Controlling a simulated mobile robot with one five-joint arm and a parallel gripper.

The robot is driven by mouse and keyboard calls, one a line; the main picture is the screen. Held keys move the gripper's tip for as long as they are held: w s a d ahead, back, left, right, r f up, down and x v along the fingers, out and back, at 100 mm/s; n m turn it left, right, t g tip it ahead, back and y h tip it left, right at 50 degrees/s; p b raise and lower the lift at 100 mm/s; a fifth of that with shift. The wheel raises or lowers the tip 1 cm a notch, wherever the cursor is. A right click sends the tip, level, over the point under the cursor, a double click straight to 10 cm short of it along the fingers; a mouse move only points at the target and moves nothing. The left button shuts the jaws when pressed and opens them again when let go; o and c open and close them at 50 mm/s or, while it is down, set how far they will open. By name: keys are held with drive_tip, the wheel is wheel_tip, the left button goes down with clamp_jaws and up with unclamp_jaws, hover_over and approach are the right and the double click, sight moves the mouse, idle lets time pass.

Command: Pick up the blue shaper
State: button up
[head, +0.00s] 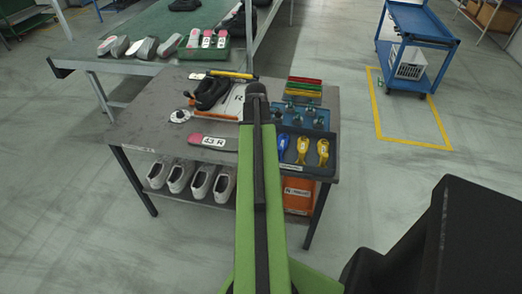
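A blue shaper (283,144) lies at the left end of a dark tray (300,168) on the right front of the grey workbench. Two yellow shapers, one in the middle (302,149) and one on the right (323,152), lie beside it in the same tray. My green arm (245,215) reaches up the picture from the bottom and passes just left of the blue shaper, in front of part of the bench. I cannot make out gripper fingers, so whether anything is held does not show.
A blue tray (322,118) with several small items and a rack of coloured strips (304,83) stand behind. A black shoe (211,92) and a pink-and-grey piece marked 43 R (228,145) lie left. A blue cart (420,25) stands far right.

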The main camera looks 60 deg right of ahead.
drive_tip(key=shift+f, duration=0.35)
clamp_jaws()
drive_tip(key=shift+r, duration=0.1)
wheel_tip(320, 180, up, 10)
drive_tip(key=p, duration=1)
drive_tip(key=shift+s, duration=0.1)
